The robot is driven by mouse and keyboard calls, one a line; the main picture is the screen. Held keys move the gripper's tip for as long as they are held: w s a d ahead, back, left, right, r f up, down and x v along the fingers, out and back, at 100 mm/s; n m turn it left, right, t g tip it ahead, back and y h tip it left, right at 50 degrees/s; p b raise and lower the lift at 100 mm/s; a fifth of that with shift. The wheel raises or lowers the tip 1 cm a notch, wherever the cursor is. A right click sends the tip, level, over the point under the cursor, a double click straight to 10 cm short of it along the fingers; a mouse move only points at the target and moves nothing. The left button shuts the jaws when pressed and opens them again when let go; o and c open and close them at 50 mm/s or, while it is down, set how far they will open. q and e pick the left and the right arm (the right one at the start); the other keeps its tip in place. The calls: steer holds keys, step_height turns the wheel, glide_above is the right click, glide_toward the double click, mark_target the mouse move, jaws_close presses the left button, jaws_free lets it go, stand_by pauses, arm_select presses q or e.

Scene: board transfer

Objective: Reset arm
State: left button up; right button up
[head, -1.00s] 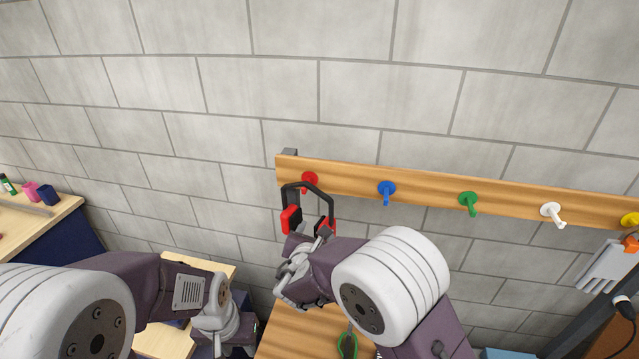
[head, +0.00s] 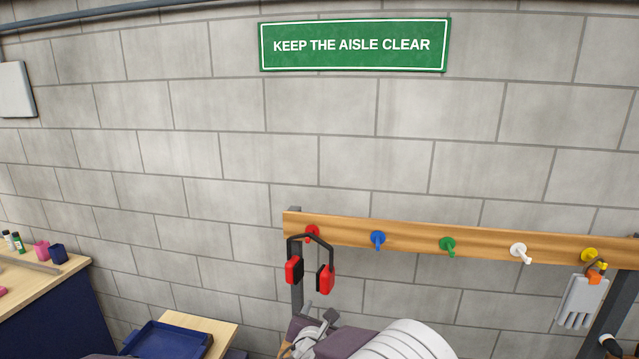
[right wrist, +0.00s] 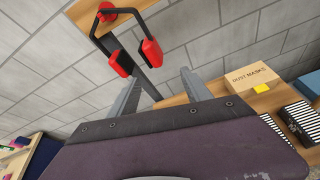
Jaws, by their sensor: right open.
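My right gripper (head: 318,328) is at the bottom middle of the head view, just below the red and black ear defenders (head: 325,278). In the right wrist view its two fingers (right wrist: 160,80) stand apart with nothing held between them. The ear defenders (right wrist: 151,52) hang by their black band from the red peg (head: 312,232) on the wooden rail (head: 410,240), beyond the fingertips. My left gripper is not in view.
Blue, green, white and yellow pegs follow along the rail; a grey glove (head: 580,300) hangs at the right end. A blue tray (head: 170,338) is at the lower left. The right wrist view shows a dust masks box (right wrist: 253,78).

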steer(key=w+d+m+h+b, duration=0.3)
steer(key=d, duration=0.8)
steer(key=s+d+f+m+g+h+b, duration=0.1)
steer(key=s+d+f+m+g+b, duration=0.1)
steer(key=s+d+f+m+g, duration=0.45)
steer(key=s+d+f+m+g+h+b, duration=0.1)
steer(key=s+d+f+m+h+b, duration=0.15)
steer(key=s+d, duration=0.45)
steer(key=s+d+f+m+g+y+b, duration=0.2)
steer(key=s+d+f+m+g+y, duration=0.15)
steer(key=s+f+m, duration=0.55)
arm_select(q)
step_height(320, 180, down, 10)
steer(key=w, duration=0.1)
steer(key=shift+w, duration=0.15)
arm_select(e)
steer(key=s+a+f+m+g+y, duration=0.1)
steer(key=s+a+m+y, duration=0.4)
steer(key=a+m, duration=0.5)
steer(key=shift+s+a+f+m, duration=0.25)
steer(key=shift+s+f+m, duration=0.2)
steer(key=shift+f, duration=0.2)
